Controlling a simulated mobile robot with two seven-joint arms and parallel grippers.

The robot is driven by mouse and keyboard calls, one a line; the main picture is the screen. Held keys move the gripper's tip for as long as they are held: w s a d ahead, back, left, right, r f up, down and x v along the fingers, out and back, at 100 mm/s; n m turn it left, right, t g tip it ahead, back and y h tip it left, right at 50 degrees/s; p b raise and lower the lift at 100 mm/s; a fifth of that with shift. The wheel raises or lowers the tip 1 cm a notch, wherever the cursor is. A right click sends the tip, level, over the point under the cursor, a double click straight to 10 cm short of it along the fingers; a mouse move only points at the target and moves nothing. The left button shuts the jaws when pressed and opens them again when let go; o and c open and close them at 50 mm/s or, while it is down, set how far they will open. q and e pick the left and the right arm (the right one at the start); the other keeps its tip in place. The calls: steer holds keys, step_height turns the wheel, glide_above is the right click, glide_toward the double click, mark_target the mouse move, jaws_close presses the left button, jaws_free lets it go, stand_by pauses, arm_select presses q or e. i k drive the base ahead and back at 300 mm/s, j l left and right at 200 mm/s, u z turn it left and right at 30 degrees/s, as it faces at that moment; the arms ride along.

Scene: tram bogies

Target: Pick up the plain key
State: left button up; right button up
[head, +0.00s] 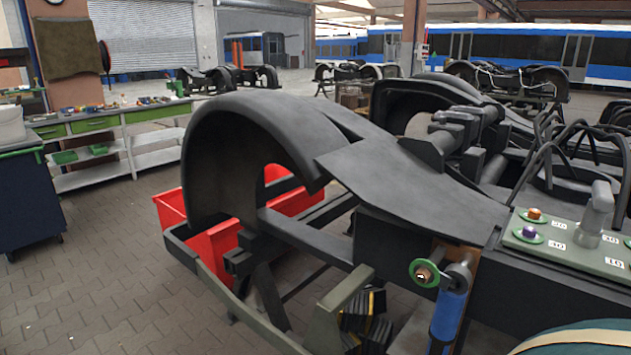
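I cannot make out a plain key for certain in the head view. A grey-green panel (560,262) at the right bears an orange piece (535,214) and a purple piece (529,232), each on a green ring, with number labels beside them. A plain grey upright piece (597,212) with a rounded top stands on the same panel; I cannot tell what it is. Neither of my grippers is in view.
A dark bogie frame with a curved wheel cover (245,125) fills the middle. A blue cylinder (448,315) stands near a green-ringed knob (424,272). A workbench (120,125) is at the left, with open paved floor in front.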

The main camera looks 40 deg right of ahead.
mark_target(588, 234)
steer(key=i+j+z, duration=0.1)
steer(key=z, duration=0.3)
steer(key=i+j+z, duration=0.15)
steer(key=z, duration=0.3)
steer(key=j+z, duration=0.2)
steer(key=z, duration=0.2)
steer(key=i, duration=0.05)
